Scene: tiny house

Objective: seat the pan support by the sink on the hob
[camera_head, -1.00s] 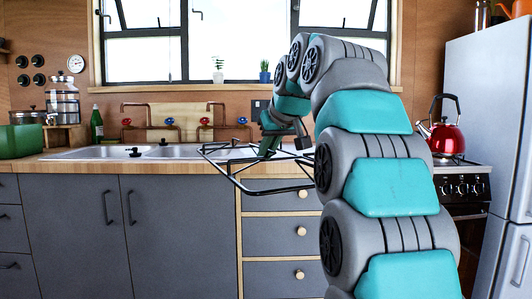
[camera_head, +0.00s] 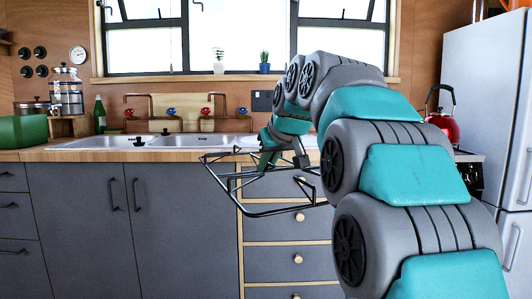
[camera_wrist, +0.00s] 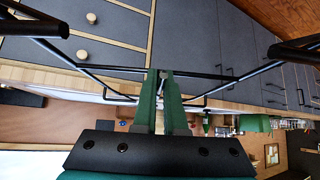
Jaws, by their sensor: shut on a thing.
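The pan support (camera_head: 232,188) is a black wire frame. My gripper (camera_head: 268,160) is shut on one of its bars and holds it in the air in front of the drawers, near the counter's front edge. In the wrist view the green fingers of my gripper (camera_wrist: 168,92) close on the pan support (camera_wrist: 105,68), whose bars spread to both sides. The hob (camera_head: 466,157) is at the right, mostly hidden behind my arm. The sink (camera_head: 190,142) is set in the counter behind and left of the pan support.
A red kettle (camera_head: 443,124) stands on the hob, partly behind my arm. A white fridge (camera_head: 487,90) stands to its right. Taps (camera_head: 170,114) rise behind the sink.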

